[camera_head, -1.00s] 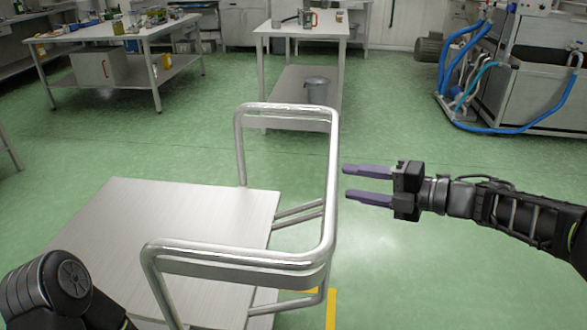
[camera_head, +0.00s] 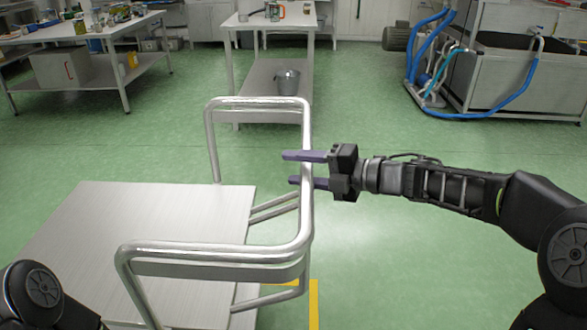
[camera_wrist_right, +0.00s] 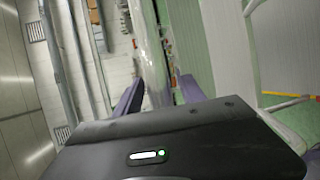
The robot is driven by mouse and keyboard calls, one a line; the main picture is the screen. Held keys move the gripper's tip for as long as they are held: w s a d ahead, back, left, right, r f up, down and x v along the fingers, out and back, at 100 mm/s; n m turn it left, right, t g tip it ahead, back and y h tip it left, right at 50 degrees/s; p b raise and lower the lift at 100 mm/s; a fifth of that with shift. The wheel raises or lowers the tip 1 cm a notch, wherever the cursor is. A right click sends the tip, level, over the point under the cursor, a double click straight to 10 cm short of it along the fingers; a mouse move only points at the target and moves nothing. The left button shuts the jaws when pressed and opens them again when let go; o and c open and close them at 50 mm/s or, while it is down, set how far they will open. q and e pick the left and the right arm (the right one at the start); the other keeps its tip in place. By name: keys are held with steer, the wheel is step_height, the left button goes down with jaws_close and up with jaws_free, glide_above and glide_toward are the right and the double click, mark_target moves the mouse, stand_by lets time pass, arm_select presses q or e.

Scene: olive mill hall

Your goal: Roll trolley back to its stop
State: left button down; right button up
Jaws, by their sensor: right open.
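The trolley has a flat pale grey deck (camera_head: 140,235) at lower left in the head view and a shiny bent-tube handle (camera_head: 305,200) on its right side. My right gripper (camera_head: 290,169) reaches in from the right at the handle's long bar. Its purple fingers are apart, one above the other in the picture, and overlap the bar. In the right wrist view the bar (camera_wrist_right: 148,50) runs between the two open fingers; contact cannot be told. My left arm shows at the lower left corner, its gripper out of view.
Yellow floor marking (camera_head: 314,305) shows beside the trolley's near right side. A table (camera_head: 275,25) with a grey bucket (camera_head: 287,80) beneath stands behind. A machine with blue hoses (camera_head: 500,115) is at the back right. Green floor between is clear.

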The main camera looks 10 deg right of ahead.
steer(key=shift+w+a, duration=0.35)
steer(key=shift+a, duration=0.1)
steer(key=shift+f, duration=0.1)
jaws_close()
stand_by(1.1)
